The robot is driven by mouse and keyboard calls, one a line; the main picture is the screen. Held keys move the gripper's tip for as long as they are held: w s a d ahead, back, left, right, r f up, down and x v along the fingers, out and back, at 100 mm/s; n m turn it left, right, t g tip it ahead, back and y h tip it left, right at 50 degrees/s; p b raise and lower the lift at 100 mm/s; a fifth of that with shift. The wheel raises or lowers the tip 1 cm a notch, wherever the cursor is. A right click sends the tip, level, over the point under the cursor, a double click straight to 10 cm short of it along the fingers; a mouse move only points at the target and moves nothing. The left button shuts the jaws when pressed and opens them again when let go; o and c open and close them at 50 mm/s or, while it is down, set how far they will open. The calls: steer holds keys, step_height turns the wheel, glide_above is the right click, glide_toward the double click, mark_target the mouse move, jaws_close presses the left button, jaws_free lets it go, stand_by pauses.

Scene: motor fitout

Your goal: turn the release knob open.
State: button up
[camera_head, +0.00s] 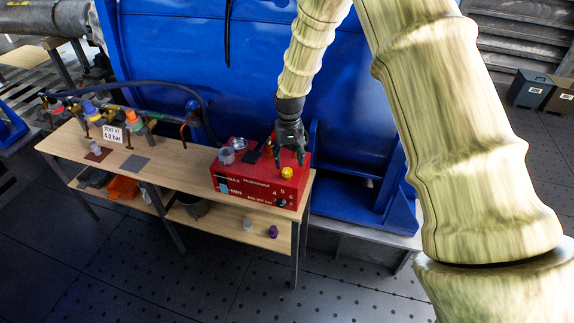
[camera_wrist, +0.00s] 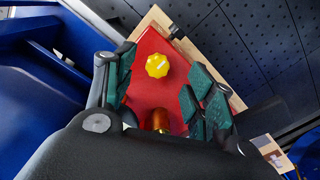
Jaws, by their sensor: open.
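A small yellow lobed knob (camera_head: 287,173) sits on top of the red box (camera_head: 235,187) near its front right edge. In the wrist view the yellow knob (camera_wrist: 157,66) carries a short pale mark and shows beyond and between the open fingers. My gripper (camera_head: 290,160) points down over the right part of the box, just behind and above the knob. Its green-padded fingers (camera_wrist: 161,88) are spread wide with nothing between them, and I see no contact with the knob.
A brass fitting (camera_wrist: 158,121) rises from the box close to my gripper's palm. The wooden bench (camera_head: 180,165) is partly bare. A blue machine (camera_head: 240,85) stands behind.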

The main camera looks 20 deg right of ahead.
mark_target(287, 170)
step_height(287, 170, up, 4)
steer(key=w, duration=0.2)
steer(key=shift+f+p, duration=2.2)
steer(key=shift+f, duration=3.25)
steer(key=c, duration=1)
